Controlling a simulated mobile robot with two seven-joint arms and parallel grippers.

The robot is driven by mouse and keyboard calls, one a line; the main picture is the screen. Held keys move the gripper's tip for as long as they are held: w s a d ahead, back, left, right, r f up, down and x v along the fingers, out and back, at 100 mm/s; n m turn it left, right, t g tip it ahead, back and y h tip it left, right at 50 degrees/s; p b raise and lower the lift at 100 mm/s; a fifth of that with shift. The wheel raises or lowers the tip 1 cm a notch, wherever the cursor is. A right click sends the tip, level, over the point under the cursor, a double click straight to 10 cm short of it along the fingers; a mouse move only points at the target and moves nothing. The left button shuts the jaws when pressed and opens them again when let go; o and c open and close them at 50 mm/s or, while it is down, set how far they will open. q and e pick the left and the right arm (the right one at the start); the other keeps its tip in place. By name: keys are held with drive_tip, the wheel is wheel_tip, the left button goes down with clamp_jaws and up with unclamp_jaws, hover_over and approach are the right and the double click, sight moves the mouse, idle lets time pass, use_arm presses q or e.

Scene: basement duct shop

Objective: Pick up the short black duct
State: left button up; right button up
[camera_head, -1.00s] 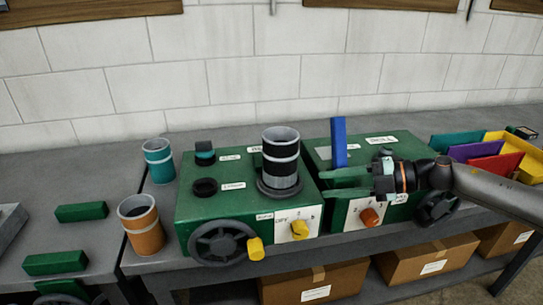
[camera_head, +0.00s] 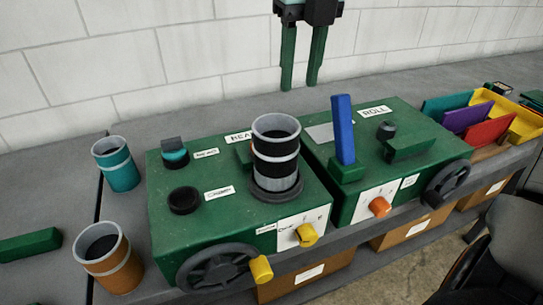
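The short black duct (camera_head: 275,148) stands upright in a dark round seat on the green machine at the left. It is a black tube with pale bands and a grey rim, and its lower part looks silvery. My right gripper (camera_head: 300,86) is at the top of the view, with its two green fingers pointing down. The fingers are apart with nothing between them. In the picture they are above and slightly right of the duct, not touching it. My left gripper is not in view.
A blue lever (camera_head: 343,130) rises just right of the duct on the second green machine (camera_head: 440,150). A teal duct (camera_head: 118,168) and an orange duct (camera_head: 108,262) stand at the left. Coloured bins (camera_head: 488,130) are at the right. A white block wall (camera_head: 180,60) is behind.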

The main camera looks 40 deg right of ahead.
sight(276, 155)
drive_tip(key=f, duration=0.4)
drive_tip(key=shift+w+d+f, duration=0.15)
drive_tip(key=shift+w+f, duration=0.1)
drive_tip(key=shift+f, duration=0.1)
drive_tip(key=f, duration=0.3)
drive_tip(key=d+f, duration=0.1)
drive_tip(key=f, duration=0.1)
drive_tip(key=shift+w+f, duration=0.1)
drive_tip(key=shift+w, duration=0.25)
clamp_jaws()
idle(0.7)
